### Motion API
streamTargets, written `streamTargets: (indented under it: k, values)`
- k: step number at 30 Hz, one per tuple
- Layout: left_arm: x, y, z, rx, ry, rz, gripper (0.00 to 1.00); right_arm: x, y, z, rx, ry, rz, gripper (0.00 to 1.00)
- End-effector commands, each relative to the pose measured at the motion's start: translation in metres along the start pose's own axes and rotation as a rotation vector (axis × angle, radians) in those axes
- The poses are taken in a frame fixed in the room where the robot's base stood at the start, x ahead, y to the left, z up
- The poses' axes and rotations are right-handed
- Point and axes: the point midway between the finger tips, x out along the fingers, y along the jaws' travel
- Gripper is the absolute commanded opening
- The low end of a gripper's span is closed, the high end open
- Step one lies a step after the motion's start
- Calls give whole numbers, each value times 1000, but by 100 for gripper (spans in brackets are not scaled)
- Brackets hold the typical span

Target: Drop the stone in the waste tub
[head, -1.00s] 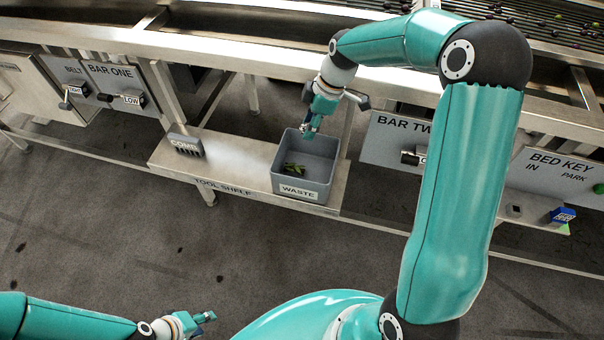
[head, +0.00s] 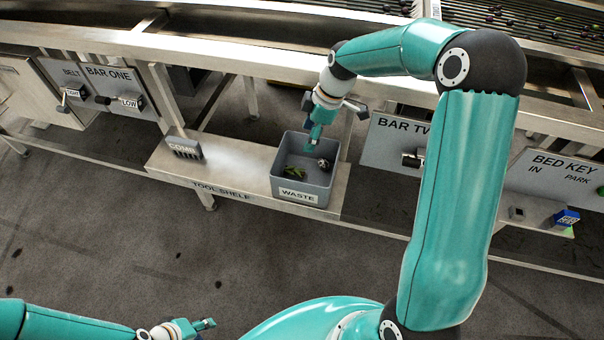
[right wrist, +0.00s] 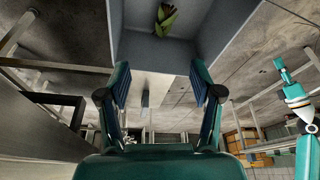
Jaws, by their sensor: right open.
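The grey waste tub (head: 297,194), labelled WASTE, stands on the right end of the tool shelf. The stone (head: 323,162), a small grey speckled lump, lies inside the tub toward its right side. Green leaves (head: 294,172) lie to its left and also show in the right wrist view (right wrist: 165,20). My right gripper (head: 312,143) is over the back of the tub, pointing down, above and left of the stone. Its fingers (right wrist: 160,88) are apart with nothing between them. My left gripper (head: 206,323) is low at the lower left, away from the tub; its fingers are too small to judge.
A comb (head: 184,148) stands on the tool shelf (head: 236,160), left of the tub. The BAR ONE panel (head: 112,90) is at the left, the BAR TWO panel (head: 390,142) right of the tub. A blue block (head: 566,217) sits near the BED KEY panel (head: 555,175).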

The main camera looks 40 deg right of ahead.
Motion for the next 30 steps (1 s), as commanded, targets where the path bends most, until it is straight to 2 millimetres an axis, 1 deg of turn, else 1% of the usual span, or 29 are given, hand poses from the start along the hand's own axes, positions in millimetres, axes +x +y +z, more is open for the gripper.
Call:
streamTargets:
  k: [4, 8, 18, 21, 25, 30]
  values:
    - [0, 0, 0, 0, 0, 0, 40, -6, 0, 0, 0, 0, 1, 65]
    - [-1, 0, 0, 0, 0, 0, 40, -21, 1, 0, 0, 1, 3, 65]
    - [0, 0, 0, 0, 0, 0, 40, -87, 1, 0, 0, 1, 4, 65]
    - [0, 0, 0, 0, 0, 0, 40, -102, 1, 0, 0, 1, 3, 65]
    - [0, 0, 0, 0, 0, 0, 40, -115, 0, 0, 0, 1, 2, 65]
    - [0, 0, 0, 0, 0, 0, 40, -119, 0, 0, 0, 0, -1, 65]
